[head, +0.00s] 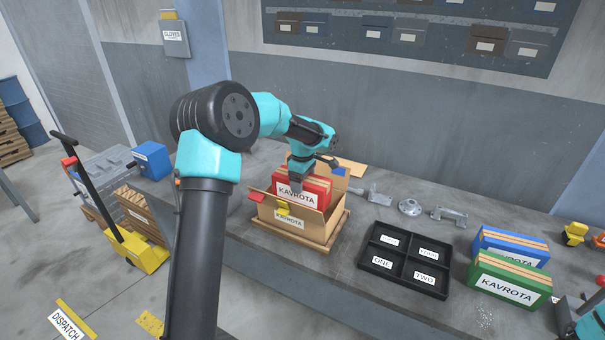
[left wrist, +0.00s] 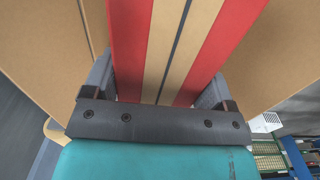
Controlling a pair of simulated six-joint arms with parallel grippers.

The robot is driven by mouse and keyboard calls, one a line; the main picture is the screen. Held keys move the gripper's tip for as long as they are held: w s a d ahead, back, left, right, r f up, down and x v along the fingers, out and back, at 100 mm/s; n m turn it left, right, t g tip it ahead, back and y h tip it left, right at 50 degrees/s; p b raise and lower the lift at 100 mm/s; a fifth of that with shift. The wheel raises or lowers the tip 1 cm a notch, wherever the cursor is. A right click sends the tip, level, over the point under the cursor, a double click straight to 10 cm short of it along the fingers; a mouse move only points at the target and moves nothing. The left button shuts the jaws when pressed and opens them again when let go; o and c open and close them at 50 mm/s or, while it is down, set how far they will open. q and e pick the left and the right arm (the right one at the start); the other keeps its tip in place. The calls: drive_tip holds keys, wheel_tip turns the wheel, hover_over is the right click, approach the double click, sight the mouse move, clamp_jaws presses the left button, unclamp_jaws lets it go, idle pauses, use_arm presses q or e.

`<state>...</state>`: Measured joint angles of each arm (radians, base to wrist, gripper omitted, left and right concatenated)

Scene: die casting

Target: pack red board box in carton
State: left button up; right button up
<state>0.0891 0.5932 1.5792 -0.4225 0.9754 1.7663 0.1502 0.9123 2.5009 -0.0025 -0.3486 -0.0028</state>
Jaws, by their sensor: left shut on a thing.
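The red board box (head: 312,188), with a white KAVROTA label, stands upright inside the open cardboard carton (head: 318,232), its upper part above the carton's rim. My left gripper (head: 296,186) is shut on the red box from above. In the left wrist view the red box (left wrist: 128,45), with tan strips, runs between the two fingers, and tan carton walls (left wrist: 60,50) show on both sides. The box's bottom is hidden in the carton. At the lower right edge a piece of my right arm (head: 590,322) shows; its fingertips are not visible.
A black divided tray (head: 405,262) lies right of the carton. A blue box (head: 512,246) and a green box (head: 508,280), both labelled, stand farther right. Grey metal castings (head: 410,207) lie behind the tray. The carton sits on a wooden board (head: 340,240).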

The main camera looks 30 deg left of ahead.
use_arm(q)
drive_tip(key=shift+f, duration=4.25)
drive_tip(key=o, duration=1.4)
wheel_tip(320, 180, up, 17)
drive_tip(key=shift+r, duration=0.2)
drive_tip(key=shift+a, duration=0.1)
